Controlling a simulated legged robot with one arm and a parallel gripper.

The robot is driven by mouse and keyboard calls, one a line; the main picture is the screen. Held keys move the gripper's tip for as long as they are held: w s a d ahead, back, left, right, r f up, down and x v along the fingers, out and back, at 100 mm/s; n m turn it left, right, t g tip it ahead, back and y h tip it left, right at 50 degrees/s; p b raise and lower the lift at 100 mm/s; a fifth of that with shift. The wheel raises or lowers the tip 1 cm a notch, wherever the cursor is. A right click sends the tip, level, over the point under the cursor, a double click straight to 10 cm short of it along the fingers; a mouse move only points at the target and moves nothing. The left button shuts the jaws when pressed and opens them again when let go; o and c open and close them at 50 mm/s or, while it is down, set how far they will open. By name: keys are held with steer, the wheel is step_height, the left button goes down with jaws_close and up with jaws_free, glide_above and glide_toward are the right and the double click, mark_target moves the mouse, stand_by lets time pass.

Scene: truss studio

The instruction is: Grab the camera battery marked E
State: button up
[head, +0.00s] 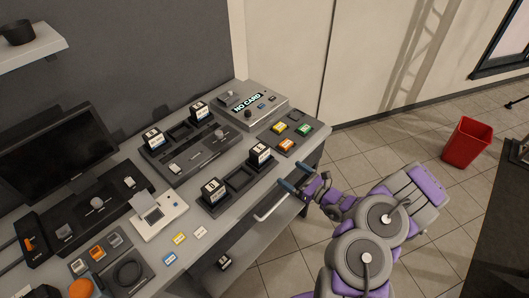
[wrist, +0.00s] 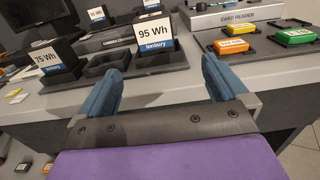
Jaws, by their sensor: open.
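Several black camera batteries with white labels stand on the desk. One (head: 260,154) stands at the front right of the near holder, just beyond my gripper (head: 296,177). In the wrist view this battery (wrist: 154,36) reads 95 Wh and shows between and beyond the fingers of my gripper (wrist: 157,76), apart from them. Another battery (head: 213,192) is in the same holder to the left; it reads 75 Wh in the wrist view (wrist: 61,55). Two more (head: 153,139) (head: 199,111) stand on the rear charger. Their top letters are too small to read surely. My gripper is open and empty.
The near holder has an empty slot (head: 240,178). A card reader (head: 252,106) and a tray of coloured cards (head: 290,134) lie right of the batteries. A dark block (head: 224,263) sits on the shelf below.

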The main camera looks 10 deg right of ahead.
mark_target(266, 157)
steer(key=w+a, duration=0.2)
steer(key=a, duration=0.1)
steer(key=w+a+b, duration=0.1)
steer(key=w+a, duration=0.2)
steer(key=shift+a, duration=0.2)
steer(key=w, duration=0.1)
steer(key=w+a+b, duration=0.1)
steer(key=w, duration=0.1)
steer(key=shift+w, duration=0.3)
steer(key=shift+w+d+r, duration=0.1)
steer(key=shift+w, duration=0.35)
steer(key=x, duration=0.2)
steer(key=b+x, duration=0.1)
steer(key=x, duration=0.1)
steer(key=a+x, duration=0.1)
steer(key=x, duration=0.1)
steer(key=shift+s+r+b, duration=0.25)
steer(key=shift+s+b, duration=0.05)
steer(key=shift+s, duration=0.05)
steer(key=shift+d, duration=0.65)
steer(key=shift+c, duration=0.8)
steer(key=shift+a, duration=0.55)
steer(key=c, duration=0.9)
steer(key=shift+d, duration=0.35)
steer(key=c, duration=0.4)
